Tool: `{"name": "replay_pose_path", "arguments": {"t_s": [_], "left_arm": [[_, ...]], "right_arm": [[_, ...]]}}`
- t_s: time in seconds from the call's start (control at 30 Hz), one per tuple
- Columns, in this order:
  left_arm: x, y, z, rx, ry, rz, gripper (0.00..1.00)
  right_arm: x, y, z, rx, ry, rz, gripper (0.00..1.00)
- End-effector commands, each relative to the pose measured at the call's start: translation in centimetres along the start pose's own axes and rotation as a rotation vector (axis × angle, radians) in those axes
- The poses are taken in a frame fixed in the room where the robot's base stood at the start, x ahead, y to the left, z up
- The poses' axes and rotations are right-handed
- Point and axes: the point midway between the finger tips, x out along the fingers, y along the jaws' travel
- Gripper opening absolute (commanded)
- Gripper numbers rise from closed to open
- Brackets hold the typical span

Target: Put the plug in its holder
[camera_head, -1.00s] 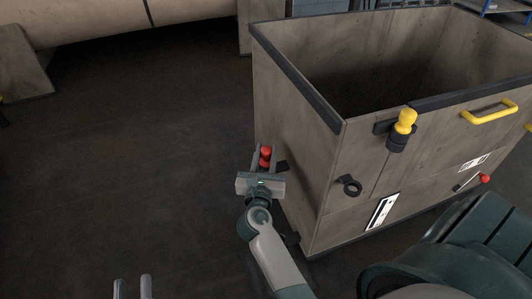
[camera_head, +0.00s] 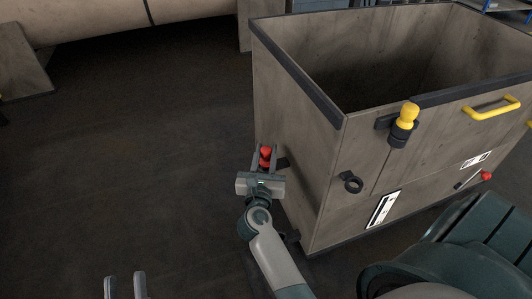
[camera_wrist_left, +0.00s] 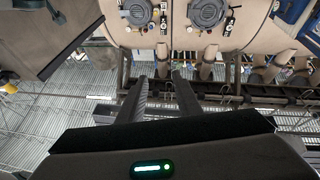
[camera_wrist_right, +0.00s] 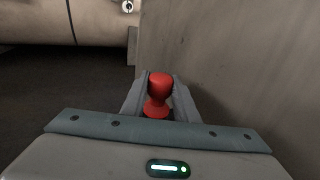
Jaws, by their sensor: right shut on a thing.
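The red plug (camera_head: 265,156) is a rounded knob between the fingers of my right gripper (camera_head: 265,162), beside the left side wall of the grey bin (camera_head: 300,130). In the right wrist view the red plug (camera_wrist_right: 158,92) stands upright between the two fingers, shut on it. Its lower end is hidden, so I cannot tell whether it touches anything below. A black ring holder (camera_head: 352,184) sticks out from the bin's front face, right of my right gripper, and looks empty. My left gripper (camera_head: 125,286) is open and empty at the bottom left, far from the bin.
A yellow knob (camera_head: 409,112) sits in a black mount on the bin's front, near a yellow handle (camera_head: 490,108). A red-tipped lever (camera_head: 486,176) is lower right. A dark bracket (camera_head: 282,163) is beside my right gripper. The floor on the left is clear.

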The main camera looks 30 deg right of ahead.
Motion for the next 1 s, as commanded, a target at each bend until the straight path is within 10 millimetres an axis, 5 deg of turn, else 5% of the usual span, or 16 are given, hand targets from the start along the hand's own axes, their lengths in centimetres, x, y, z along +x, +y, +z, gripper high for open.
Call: {"name": "replay_pose_path", "arguments": {"t_s": [0.83, 0.87, 0.9, 1.0], "left_arm": [[-0.3, 0.4, -1.5, 0.000, 0.080, 0.006, 0.31], [-0.3, 0.4, -1.5, 0.000, 0.080, 0.006, 0.31], [-0.3, 0.4, -1.5, 0.000, 0.080, 0.006, 0.31], [-0.3, 0.4, -1.5, 0.000, 0.079, 0.006, 0.31]], "right_arm": [[0.0, 0.0, -0.6, 0.000, 0.000, 0.000, 0.03], [0.0, 0.0, -0.6, 0.000, 0.000, 0.000, 0.29], [0.0, 0.0, -0.6, 0.000, 0.000, 0.000, 0.39], [0.0, 0.0, -0.6, 0.000, 0.000, 0.000, 0.49]]}}
